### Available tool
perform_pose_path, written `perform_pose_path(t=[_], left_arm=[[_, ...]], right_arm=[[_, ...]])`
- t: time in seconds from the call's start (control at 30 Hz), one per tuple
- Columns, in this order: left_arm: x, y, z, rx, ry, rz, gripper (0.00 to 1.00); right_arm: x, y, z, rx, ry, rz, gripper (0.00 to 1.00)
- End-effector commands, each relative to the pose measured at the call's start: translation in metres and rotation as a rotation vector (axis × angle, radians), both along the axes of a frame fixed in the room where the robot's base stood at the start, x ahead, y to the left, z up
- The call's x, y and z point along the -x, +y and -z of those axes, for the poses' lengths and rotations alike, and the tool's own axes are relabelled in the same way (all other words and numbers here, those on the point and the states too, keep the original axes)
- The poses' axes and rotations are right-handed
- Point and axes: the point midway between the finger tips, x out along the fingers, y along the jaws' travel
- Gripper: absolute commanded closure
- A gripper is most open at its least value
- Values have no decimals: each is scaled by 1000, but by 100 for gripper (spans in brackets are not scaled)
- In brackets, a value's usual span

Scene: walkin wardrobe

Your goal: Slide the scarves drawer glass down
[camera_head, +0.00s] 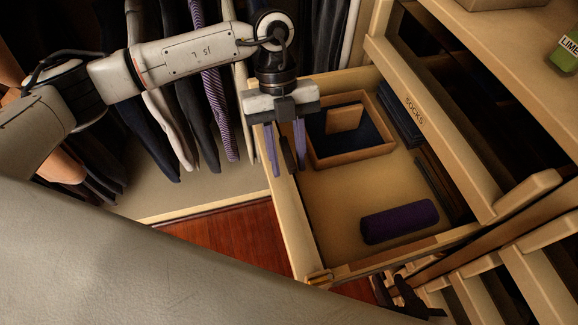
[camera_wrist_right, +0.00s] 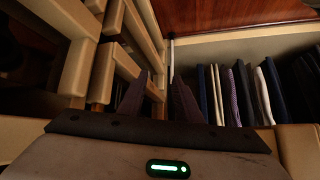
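An open pale wooden drawer (camera_head: 345,205) holds a rolled purple cloth (camera_head: 399,221) and a wooden tray with a dark lining (camera_head: 351,160). I cannot make out a glass panel or a scarves label. My left gripper (camera_head: 286,170) points down at the drawer's left wall, its fingers apart, one on each side of the wall's top edge; contact is unclear. My right gripper (camera_wrist_right: 157,100) has its fingers apart and nothing visible between them. Its dark fingers show beyond the drawer's front edge in the head view (camera_head: 398,293), beside lower wooden fronts.
A wooden front lettered SOCKS (camera_head: 414,112) rises at the drawer's right. Hanging clothes (camera_head: 190,100) line the back left and also show in the right wrist view (camera_wrist_right: 240,92). Reddish floor (camera_head: 235,240) is open left of the drawer. A green item (camera_head: 565,52) sits top right.

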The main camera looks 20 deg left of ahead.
Motion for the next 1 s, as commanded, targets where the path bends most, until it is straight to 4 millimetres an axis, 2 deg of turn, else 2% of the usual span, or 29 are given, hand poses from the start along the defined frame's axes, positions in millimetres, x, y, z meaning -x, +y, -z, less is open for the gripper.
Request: perform_pose_path(t=[0.03,0.2,0.4,1.0], left_arm=[[-5,2,-12,1,-5,-2,69],[-15,9,-42,1,-3,-2,69],[-22,14,-62,2,-1,-1,69],[-23,15,-66,0,0,0,69]], right_arm=[[0,0,-1,1,0,-1,69],[0,0,-3,2,-1,-1,69],[-3,0,-5,3,-6,-1,69],[-6,0,-6,2,-10,-1,69]])
